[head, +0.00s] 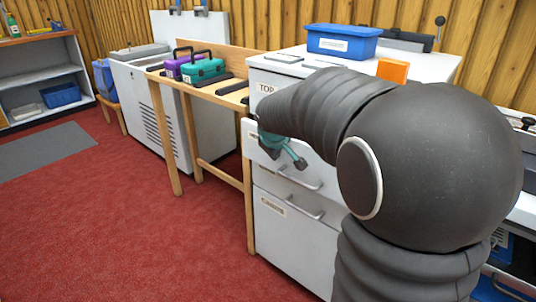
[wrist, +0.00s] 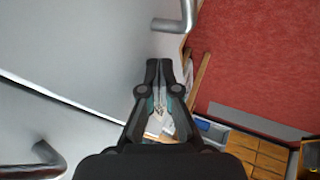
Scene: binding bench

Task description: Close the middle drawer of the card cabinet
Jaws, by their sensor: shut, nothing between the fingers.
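The card cabinet (head: 257,76) is white, with a drawer labelled TOP (head: 267,88) at the top. The middle drawer (head: 320,174) below it seems to stand slightly out from the cabinet front; my arm hides part of it. Its bar handle (head: 302,182) shows below my gripper (head: 298,162), which is shut, empty and in front of the drawer. In the wrist view the shut fingers (wrist: 165,68) show beside a grey drawer front (wrist: 90,45), with one handle (wrist: 178,25) ahead and another (wrist: 42,160) at lower left. I cannot tell whether the fingers touch the front.
The bottom drawer (head: 290,235) looks shut. A wooden bench (head: 205,87) with purple and teal cases stands left of the cabinet. A blue bin (head: 343,42) and an orange block (head: 393,71) sit on top.

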